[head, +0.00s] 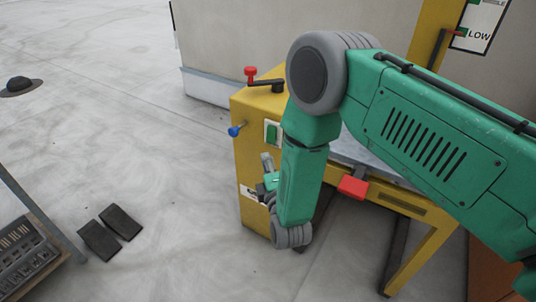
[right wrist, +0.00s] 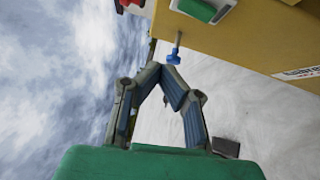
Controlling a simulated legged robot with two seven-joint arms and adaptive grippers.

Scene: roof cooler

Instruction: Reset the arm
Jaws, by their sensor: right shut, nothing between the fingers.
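My right arm (head: 430,140) is green with grey joints. It comes in from the right, bends at the big grey joint, and hangs down in front of the yellow machine (head: 252,170). My right gripper (right wrist: 158,70) is shut and empty, its fingertips together in the right wrist view. No contact with the machine can be made out. My left gripper is not in view.
The machine carries a red-knobbed lever (head: 251,75), a blue knob (head: 235,131), a green switch (head: 272,133) and a red block (head: 353,187). The blue knob also shows beyond the fingertips (right wrist: 173,58). Dark pads (head: 110,232) lie on open pale floor; a panel (head: 28,255) stands lower left.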

